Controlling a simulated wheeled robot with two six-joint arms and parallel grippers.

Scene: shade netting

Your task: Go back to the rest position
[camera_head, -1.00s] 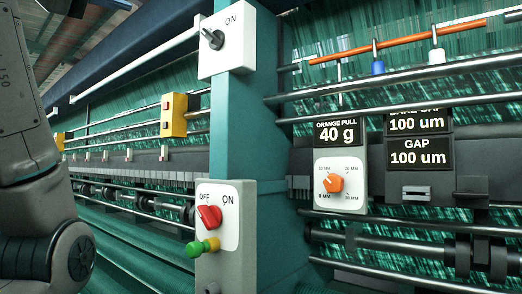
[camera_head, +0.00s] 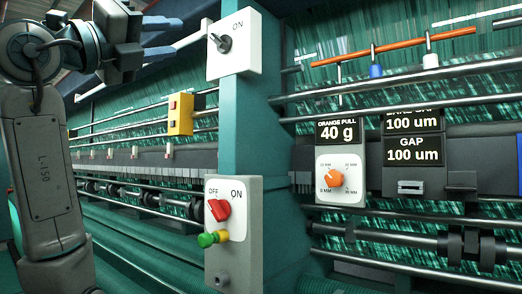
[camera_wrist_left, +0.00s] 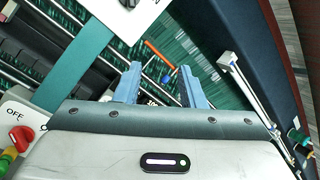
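My left arm comes in from the left in the head view. Its left gripper (camera_head: 180,36) is raised at the upper left, its two fingers apart and pointing right, short of the upper switch box in the picture. In the left wrist view the left gripper (camera_wrist_left: 160,68) shows two blue-grey fingers spread with nothing held between them. My right gripper is not in view.
A teal post (camera_head: 247,130) carries an upper switch box (camera_head: 240,52) and a lower box (camera_head: 241,255) with a red knob (camera_head: 219,209). An orange rod (camera_head: 397,46), a dial panel (camera_head: 340,178) and black readouts (camera_head: 412,137) are at right. Metal rails cross the netting.

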